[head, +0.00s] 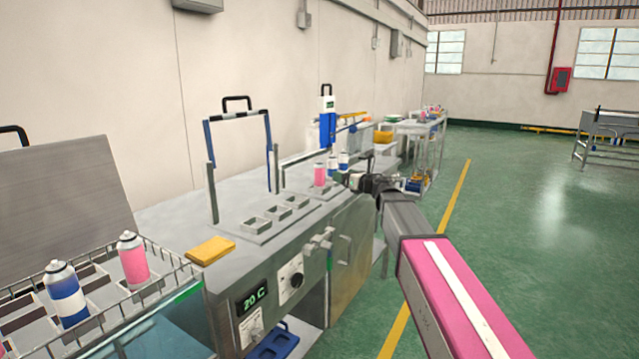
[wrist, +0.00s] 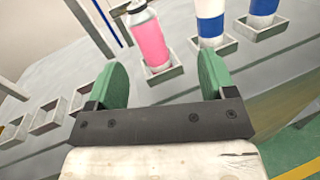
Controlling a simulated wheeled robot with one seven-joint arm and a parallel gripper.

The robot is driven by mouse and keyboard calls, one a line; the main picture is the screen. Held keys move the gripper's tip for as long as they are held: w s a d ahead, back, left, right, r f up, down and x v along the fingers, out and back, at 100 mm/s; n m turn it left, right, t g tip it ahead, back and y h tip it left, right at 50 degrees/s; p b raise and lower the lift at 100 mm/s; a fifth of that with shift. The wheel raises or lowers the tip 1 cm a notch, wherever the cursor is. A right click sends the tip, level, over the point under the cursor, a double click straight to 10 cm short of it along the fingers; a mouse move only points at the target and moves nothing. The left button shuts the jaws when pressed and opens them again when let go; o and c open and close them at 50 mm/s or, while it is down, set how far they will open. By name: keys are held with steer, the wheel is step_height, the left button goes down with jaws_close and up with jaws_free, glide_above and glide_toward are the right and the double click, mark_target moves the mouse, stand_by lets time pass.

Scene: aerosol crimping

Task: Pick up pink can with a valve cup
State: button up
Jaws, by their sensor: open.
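A pink can (wrist: 150,40) stands in a small square metal holder on the bench, seen in the wrist view. It also shows in the head view (head: 320,175), left of the arm's end. Its top is cut off in the wrist view, so I cannot tell there whether it has a valve cup. My gripper (wrist: 157,75) has its two green fingers spread apart, with the pink can beyond and between them and nothing held. In the head view the gripper is too small and partly hidden to make out.
Two blue-and-white cans (wrist: 209,20) stand in holders just right of the pink can. Empty square holders (wrist: 46,117) lie to the left. Another pink can (head: 132,260) and a blue-and-white can (head: 66,295) stand in a wire basket. A yellow sponge-like block (head: 210,251) lies on the bench.

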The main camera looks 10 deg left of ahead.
mark_target(324, 170)
steer(key=w+a, duration=0.1)
steer(key=a, duration=0.2)
steer(key=w+a+n+g, duration=0.1)
steer(key=w+a, duration=0.1)
steer(key=a, duration=0.2)
steer(key=w+a+n, duration=0.1)
steer(key=w+a, duration=0.1)
steer(key=a, duration=0.1)
steer(key=shift+w+a+g+y, duration=0.2)
steer(key=shift+a+g+y, duration=0.1)
steer(key=shift+y, duration=0.1)
steer(key=shift+r, duration=0.1)
steer(key=c, duration=1.2)
steer(key=shift+r, duration=0.1)
